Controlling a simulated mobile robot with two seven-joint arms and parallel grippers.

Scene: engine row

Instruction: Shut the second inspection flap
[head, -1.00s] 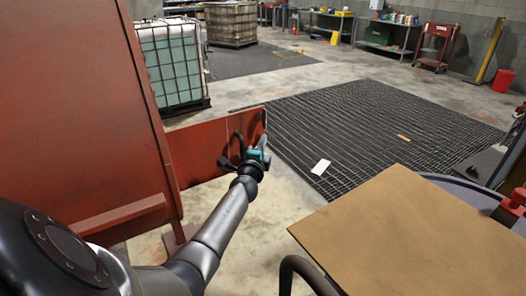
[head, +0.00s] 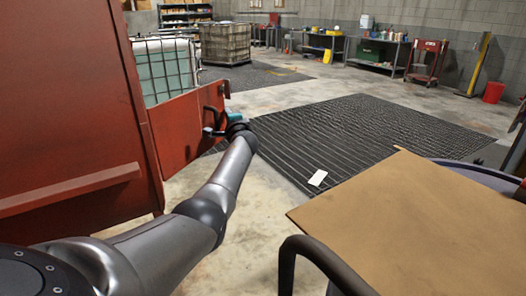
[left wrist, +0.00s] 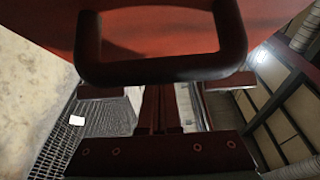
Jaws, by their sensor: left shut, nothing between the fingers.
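The red inspection flap (head: 183,132) stands open in the head view, sticking out from the edge of the large red housing (head: 70,110). I cannot tell from these views whether it is the second one. A dark U-shaped handle on its face fills the top of the left wrist view (left wrist: 160,68). My left gripper (head: 212,126) is at the handle end of the flap, shut and empty. In the left wrist view its fingers (left wrist: 162,105) show just below the handle bar; I cannot tell if they touch it. My right gripper is not in view.
A brown board (head: 400,225) fills the near right, with a dark curved tube (head: 300,250) before it. A caged tank (head: 165,68) stands behind the flap. A dark floor grating (head: 370,130) holds a white card (head: 317,178). Concrete floor beside the flap is clear.

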